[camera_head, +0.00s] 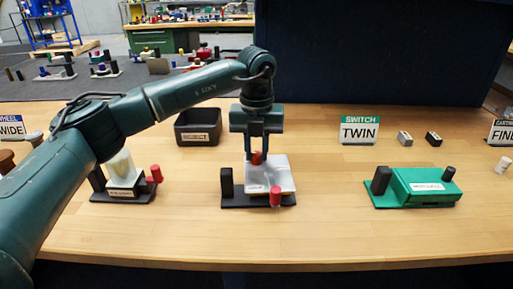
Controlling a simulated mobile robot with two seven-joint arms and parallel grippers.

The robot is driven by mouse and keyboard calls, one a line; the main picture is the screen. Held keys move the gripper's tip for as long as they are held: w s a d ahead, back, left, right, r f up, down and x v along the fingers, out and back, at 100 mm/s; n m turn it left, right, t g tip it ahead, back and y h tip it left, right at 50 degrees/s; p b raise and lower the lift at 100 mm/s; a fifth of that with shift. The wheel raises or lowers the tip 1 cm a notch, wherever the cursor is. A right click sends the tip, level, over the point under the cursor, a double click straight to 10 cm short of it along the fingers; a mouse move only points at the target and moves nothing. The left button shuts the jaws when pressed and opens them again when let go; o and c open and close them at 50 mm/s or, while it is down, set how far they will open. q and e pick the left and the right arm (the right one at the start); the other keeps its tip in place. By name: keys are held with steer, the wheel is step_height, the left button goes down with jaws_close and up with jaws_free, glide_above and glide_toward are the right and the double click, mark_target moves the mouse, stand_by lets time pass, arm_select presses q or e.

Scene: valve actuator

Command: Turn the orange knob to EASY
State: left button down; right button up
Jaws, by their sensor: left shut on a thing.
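The valve actuator (268,177) is a white-grey box on a black base at the middle of the table. A small red-orange knob (257,158) stands on its top toward the back. My left gripper (257,157) points straight down and is shut on this knob, its fingers partly covering it. A second red-orange knob (275,197) stands at the front of the box, free of the gripper. A black post (226,183) stands on the left of the base. The box's label is too small to read, and I cannot make out an EASY mark. My right gripper is not in view.
A similar unit (122,187) with a red knob stands at left, near my left arm. A green unit (425,187) is at right. A dark bin (198,138) and a SWITCH TWIN sign (359,130) stand behind. Table between the middle and green units is clear.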

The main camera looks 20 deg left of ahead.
mark_target(257, 153)
arm_select(q)
steer(key=shift+n, duration=1.2)
steer(key=c, duration=1.2)
jaws_free()
step_height(257, 153, up, 13)
